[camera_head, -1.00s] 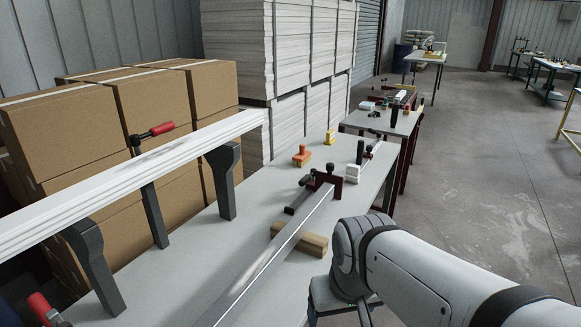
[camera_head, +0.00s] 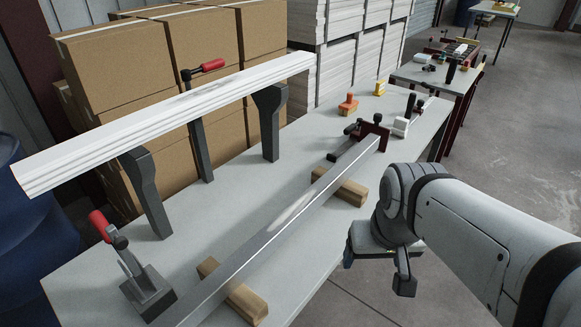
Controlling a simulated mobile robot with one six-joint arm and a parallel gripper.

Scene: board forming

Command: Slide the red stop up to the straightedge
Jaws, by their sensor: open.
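The straightedge (camera_head: 290,217), a long bare metal bar, lies lengthwise over two wooden blocks on the grey table. The dark red stop (camera_head: 376,136), a plate with black knobs, stands at the bar's far end. From this view I cannot tell whether the stop touches the bar or a small gap is left. My gripper (camera_head: 380,262) is at the right, beyond the table's right edge, pointing down, open and empty. It is well apart from the stop and to the right of the bar. My wrist hides part of the table edge.
A white moulding (camera_head: 165,123) stands raised on dark brackets along the left. A red-handled clamp (camera_head: 143,287) is at the near left. Stacked boxes (camera_head: 120,70) are behind.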

